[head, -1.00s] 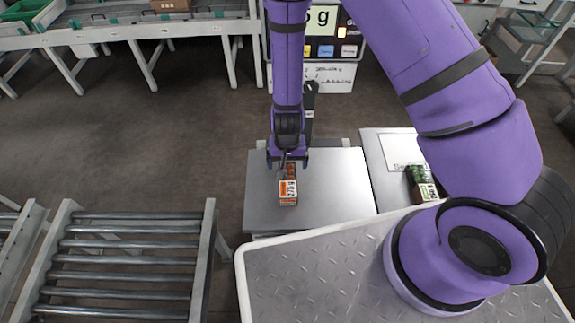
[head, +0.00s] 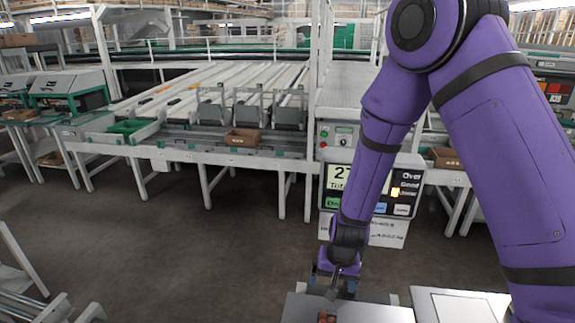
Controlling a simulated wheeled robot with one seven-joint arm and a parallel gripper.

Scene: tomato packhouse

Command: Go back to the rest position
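My gripper (head: 335,290) hangs low at the end of my purple arm, over the back part of a grey metal plate (head: 375,313) at the bottom of the head view. A small piece of a reddish punnet (head: 327,317) shows on the plate at the bottom edge, just in front of my gripper; the rest of it is cut off. The fingers are small and partly hidden by the wrist, so I cannot tell whether they are open or shut, or touching the punnet.
A scale display (head: 372,190) stands behind the plate. Another pale surface (head: 460,305) lies to its right. A sorting line (head: 215,95) with a brown box (head: 243,138) crosses the back. Roller conveyor parts (head: 40,305) show at bottom left. The floor (head: 200,240) between is clear.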

